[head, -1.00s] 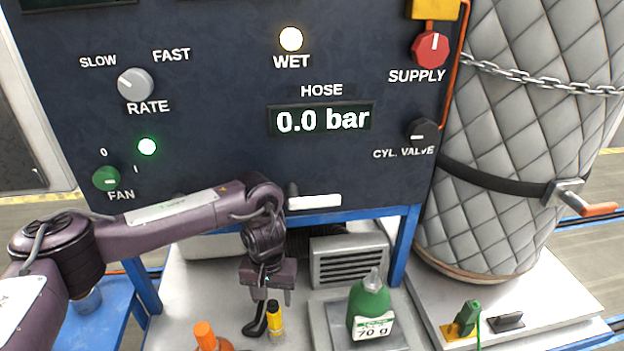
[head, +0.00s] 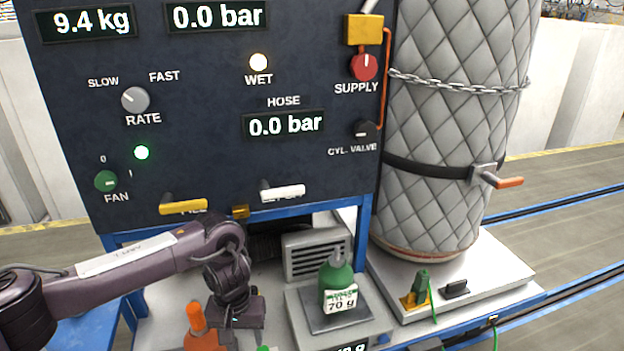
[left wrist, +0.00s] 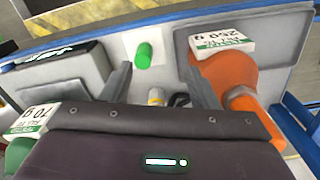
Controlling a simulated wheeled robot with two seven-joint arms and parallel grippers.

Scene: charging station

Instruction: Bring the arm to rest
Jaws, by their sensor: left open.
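My left arm comes in from the left in the head view, bent down at the wrist. Its gripper (head: 236,316) hangs low over the bench, in front of the panel and left of the green 70 g bottle (head: 338,288). Its fingertips are hard to make out there. In the left wrist view the two fingers of the left gripper (left wrist: 158,72) stand apart with nothing clamped between them. A small pale and yellow cylinder (left wrist: 157,97) shows between the fingers, near the palm. My right gripper is not in view.
An orange bottle (head: 204,338) stands close left of the gripper. A dark control panel (head: 215,130) rises behind. The green bottle stands on a scale plate (head: 375,322). A quilted cylinder (head: 440,140) with a chain stands at right. A green cap (left wrist: 143,53) lies ahead.

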